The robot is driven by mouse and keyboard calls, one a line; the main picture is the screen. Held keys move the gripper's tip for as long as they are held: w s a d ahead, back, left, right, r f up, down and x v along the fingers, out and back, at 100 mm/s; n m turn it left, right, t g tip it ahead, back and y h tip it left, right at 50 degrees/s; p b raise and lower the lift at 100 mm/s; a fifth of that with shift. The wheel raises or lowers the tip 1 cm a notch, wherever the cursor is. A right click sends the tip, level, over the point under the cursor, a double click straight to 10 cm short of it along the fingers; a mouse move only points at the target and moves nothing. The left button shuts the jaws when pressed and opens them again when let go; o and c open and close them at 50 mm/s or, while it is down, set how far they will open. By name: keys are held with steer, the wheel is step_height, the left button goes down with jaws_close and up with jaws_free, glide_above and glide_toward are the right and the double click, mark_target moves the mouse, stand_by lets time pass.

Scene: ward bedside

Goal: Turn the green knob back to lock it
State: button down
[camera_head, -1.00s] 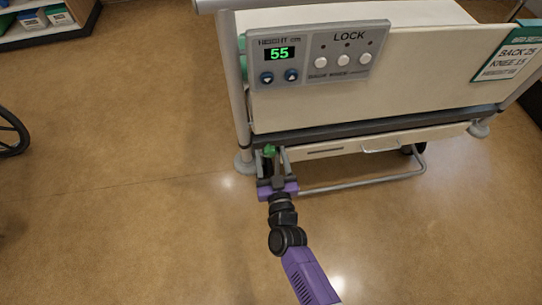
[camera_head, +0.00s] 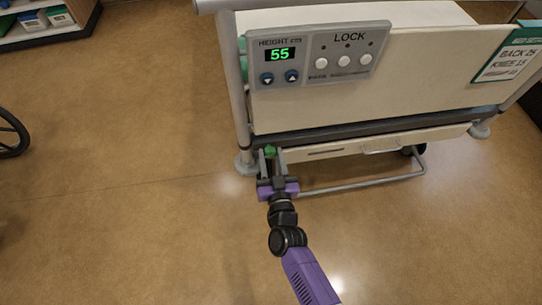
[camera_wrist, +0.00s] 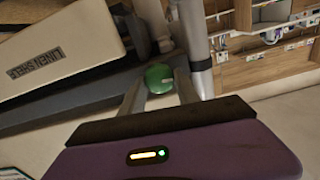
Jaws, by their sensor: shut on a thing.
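The green knob (camera_head: 270,151) sits low on the left end of the bed, beside the left bed post. In the wrist view the knob (camera_wrist: 159,78) is round and lies between my two fingers. My gripper (camera_head: 270,158) reaches it from the front and is shut on it; the gripper also shows in the wrist view (camera_wrist: 160,88). The fingers hide the sides of the knob, and its turn angle cannot be told.
The bed's panel (camera_head: 318,54) reads 55 and has several buttons under and beside the word LOCK. A drawer (camera_head: 345,148) and a low metal rail (camera_head: 360,183) are right of my gripper. A wheel (camera_head: 10,135) stands at the far left. The floor (camera_head: 120,220) is clear.

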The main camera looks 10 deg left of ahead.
steer(key=m+b, duration=0.1)
steer(key=m, duration=0.5)
steer(key=m+b, duration=0.1)
steer(key=m, duration=0.1)
steer(key=shift+d+f+m, duration=0.15)
steer(key=shift+m, duration=0.15)
steer(key=m+b, duration=0.2)
steer(key=m, duration=0.2)
steer(key=shift+w+m, duration=0.1)
steer(key=shift+m, duration=0.2)
steer(key=shift+f+m+b, duration=0.1)
steer(key=shift+m+b, duration=0.55)
steer(key=shift+m, duration=1.35)
steer(key=c, duration=0.9)
jaws_free()
